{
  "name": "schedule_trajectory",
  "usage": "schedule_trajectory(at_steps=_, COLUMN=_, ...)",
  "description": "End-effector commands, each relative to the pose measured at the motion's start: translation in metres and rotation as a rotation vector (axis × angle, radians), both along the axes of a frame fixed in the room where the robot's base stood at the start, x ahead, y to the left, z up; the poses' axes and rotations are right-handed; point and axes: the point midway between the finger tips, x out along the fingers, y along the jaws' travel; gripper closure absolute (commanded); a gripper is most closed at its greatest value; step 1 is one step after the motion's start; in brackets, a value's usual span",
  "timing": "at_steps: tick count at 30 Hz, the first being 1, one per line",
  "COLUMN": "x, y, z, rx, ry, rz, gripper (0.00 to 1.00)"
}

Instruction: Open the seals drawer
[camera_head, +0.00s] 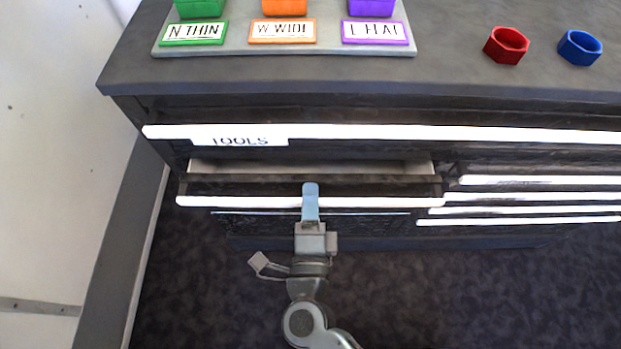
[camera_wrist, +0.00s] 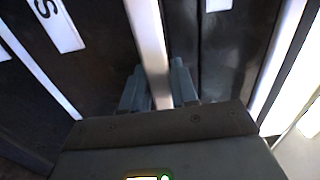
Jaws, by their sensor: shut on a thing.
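A dark drawer (camera_head: 260,187) with a long white handle bar (camera_head: 240,202) sits below the TOOLS drawer on the left of the cabinet. It stands partly pulled out, and a pale strip of its inside (camera_head: 300,167) shows. No SEALS label can be read on it. My gripper (camera_head: 310,190) is shut on the handle bar, right of its left half. In the wrist view, the two fingers of my gripper (camera_wrist: 158,88) lie on either side of the bar (camera_wrist: 148,40).
The TOOLS drawer (camera_head: 400,133) above is closed. Several white-handled drawers (camera_head: 540,196) stand to the right. The worktop holds a labelled tray (camera_head: 230,49), a red hex ring (camera_head: 507,45) and a blue one (camera_head: 579,47). A pale wall (camera_head: 50,150) is at left; the floor in front is clear.

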Motion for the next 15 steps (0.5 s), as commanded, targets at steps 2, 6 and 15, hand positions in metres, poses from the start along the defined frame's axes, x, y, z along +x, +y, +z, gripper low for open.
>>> schedule_trajectory(at_steps=2, x=-0.023, y=0.000, z=-0.001, rx=0.000, ry=0.007, rz=0.001, gripper=1.00)
schedule_trajectory(at_steps=6, x=-0.063, y=0.002, z=-0.002, rx=0.000, ry=0.008, rz=0.000, gripper=1.00)
schedule_trajectory(at_steps=15, x=-0.147, y=0.004, z=-0.003, rx=-0.001, ry=0.008, rz=-0.001, gripper=1.00)
